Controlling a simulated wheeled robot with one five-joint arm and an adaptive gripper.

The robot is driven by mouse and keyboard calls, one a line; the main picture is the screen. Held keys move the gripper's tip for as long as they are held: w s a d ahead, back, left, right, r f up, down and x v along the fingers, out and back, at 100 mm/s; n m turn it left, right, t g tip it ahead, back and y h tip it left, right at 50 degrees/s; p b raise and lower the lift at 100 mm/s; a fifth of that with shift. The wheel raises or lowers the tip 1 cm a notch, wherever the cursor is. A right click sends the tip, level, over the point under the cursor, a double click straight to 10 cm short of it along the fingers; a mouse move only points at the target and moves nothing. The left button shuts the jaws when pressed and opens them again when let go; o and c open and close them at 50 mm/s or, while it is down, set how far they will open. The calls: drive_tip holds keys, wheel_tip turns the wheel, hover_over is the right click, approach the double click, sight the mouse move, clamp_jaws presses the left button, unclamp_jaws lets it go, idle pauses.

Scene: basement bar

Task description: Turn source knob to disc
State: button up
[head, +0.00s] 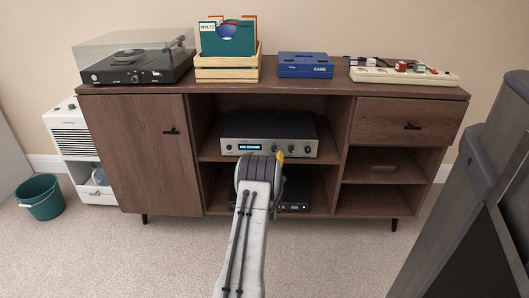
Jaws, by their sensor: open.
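A silver amplifier (234,140) sits on the upper middle shelf of the wooden cabinet. Its front panel has a lit blue display (249,147) at the left and several small round knobs (307,149) to the right. The labels are too small to read, so I cannot tell which knob is source or where it points. My arm rises from the bottom centre, and my gripper (279,157) is just in front of the amplifier's lower middle edge. It is open, with only a yellow part showing; the fingers are mostly hidden by my arm. I cannot tell whether it touches a knob.
A black device (295,206) lies on the shelf below, partly behind my arm. A turntable (140,66), record crate (227,74), blue box (305,66) and a cream power strip (400,76) stand on the cabinet top (330,88). A dark panelled object (480,190) stands at right. Carpet is clear in front.

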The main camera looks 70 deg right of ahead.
sight(274, 150)
drive_tip(key=shift+w+d+f+m+b, duration=0.15)
drive_tip(key=shift+w+d+m+b, duration=0.3)
drive_tip(key=shift+d+m, duration=0.95)
drive_tip(key=shift+w+d+f+m+b, duration=0.1)
drive_tip(key=shift+w+d+m+b, duration=0.15)
drive_tip(key=shift+d+m+b, duration=0.95)
drive_tip(key=shift+w+d+f+m+p, duration=0.15)
drive_tip(key=shift+w+d+m, duration=0.2)
drive_tip(key=shift+d+m, duration=1.15)
drive_tip(key=shift+a+m, duration=0.5)
drive_tip(key=shift+a, duration=0.05)
clamp_jaws()
